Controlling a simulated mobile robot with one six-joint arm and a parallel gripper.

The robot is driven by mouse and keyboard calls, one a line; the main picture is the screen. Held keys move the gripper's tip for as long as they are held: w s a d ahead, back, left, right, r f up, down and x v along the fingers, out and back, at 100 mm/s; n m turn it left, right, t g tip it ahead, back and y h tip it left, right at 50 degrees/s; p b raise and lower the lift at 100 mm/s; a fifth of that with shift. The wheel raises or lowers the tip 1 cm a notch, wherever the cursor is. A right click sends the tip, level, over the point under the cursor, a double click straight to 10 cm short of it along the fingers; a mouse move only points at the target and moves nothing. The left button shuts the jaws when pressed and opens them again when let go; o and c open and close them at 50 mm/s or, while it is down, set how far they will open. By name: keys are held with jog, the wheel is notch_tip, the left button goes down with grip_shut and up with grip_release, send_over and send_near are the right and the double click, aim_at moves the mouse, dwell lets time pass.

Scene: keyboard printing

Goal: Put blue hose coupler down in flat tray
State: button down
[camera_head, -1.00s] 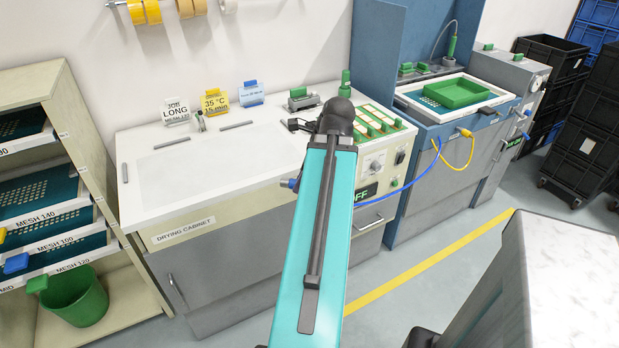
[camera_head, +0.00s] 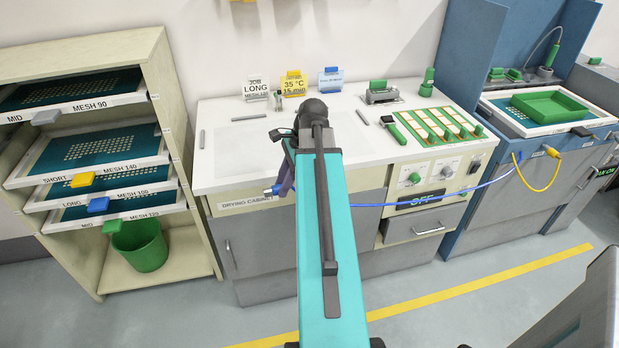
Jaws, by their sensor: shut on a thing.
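The blue hose coupler (camera_head: 271,191) shows just left of my arm, in front of the drying cabinet's front edge. My gripper (camera_head: 284,184) is shut on it, mostly hidden behind my teal arm. A blue hose (camera_head: 440,198) trails right from behind my arm to the blue washout station. A shallow green tray (camera_head: 550,108) lies on a framed screen on that station, far right of my gripper. I cannot tell for certain that it is the flat tray.
The drying cabinet (camera_head: 232,165) has cards and tools on top. A screen rack (camera_head: 165,60) with a green bin (camera_head: 140,247) stands left. A yellow coupler (camera_head: 551,152) hangs at the washout station. Floor beyond the yellow line (camera_head: 460,274) is partly clear.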

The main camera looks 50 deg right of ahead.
jog(key=w+a+f+n+g, duration=0.1)
jog(key=w+a+f+n, duration=0.3)
jog(key=a, duration=0.8)
jog(key=w+a+f+n+g, duration=0.2)
jog(key=w+a+f+n, duration=0.2)
jog(key=a, duration=0.8)
jog(key=w+a+f+n+g+y, duration=0.1)
jog(key=w+a+n, duration=0.5)
jog(key=a, duration=0.6)
notch_tip(320, 180, down, 3)
jog(key=shift+w+r+g, duration=0.1)
jog(key=shift+w+g, duration=0.4)
jog(key=shift+s, duration=0.15)
